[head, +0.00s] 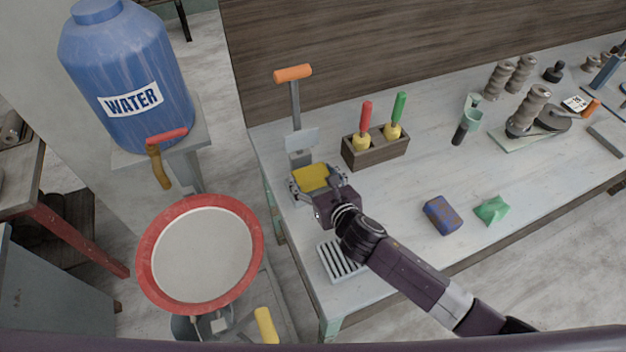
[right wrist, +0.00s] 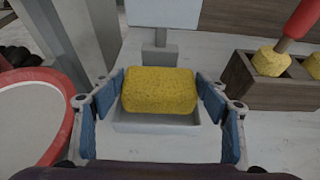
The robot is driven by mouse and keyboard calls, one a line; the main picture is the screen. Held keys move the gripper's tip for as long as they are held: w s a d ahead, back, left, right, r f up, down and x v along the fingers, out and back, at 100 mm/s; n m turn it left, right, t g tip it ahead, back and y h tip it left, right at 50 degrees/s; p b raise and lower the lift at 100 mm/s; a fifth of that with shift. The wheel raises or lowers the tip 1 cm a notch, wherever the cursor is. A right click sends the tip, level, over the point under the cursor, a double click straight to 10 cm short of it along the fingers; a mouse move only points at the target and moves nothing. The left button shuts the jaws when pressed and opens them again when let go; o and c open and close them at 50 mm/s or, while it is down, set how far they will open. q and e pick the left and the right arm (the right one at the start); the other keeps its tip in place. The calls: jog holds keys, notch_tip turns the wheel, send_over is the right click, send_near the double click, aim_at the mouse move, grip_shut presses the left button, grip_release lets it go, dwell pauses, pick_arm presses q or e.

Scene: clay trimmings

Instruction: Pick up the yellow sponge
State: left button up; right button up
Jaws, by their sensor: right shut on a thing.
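The yellow sponge (head: 312,177) is at the left end of the workbench, between the fingers of my right gripper (head: 315,184). In the right wrist view the sponge (right wrist: 160,91) sits between the two blue finger pads of my right gripper (right wrist: 160,108), which is shut on it. A shallow grey tray (right wrist: 155,123) shows just under and in front of the sponge. I cannot tell whether the sponge touches the tray. My left gripper is not in view.
A wooden block (head: 375,151) with red- and green-handled tools stands right of the sponge. An orange-handled stand (head: 294,100) rises behind it. A slatted dish (head: 341,260) lies in front. A blue bar (head: 442,215) lies rightward.

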aim_at(314, 177)
notch_tip(314, 177, up, 17)
jog(key=shift+r+b, duration=0.2)
jog(key=shift+b, duration=0.1)
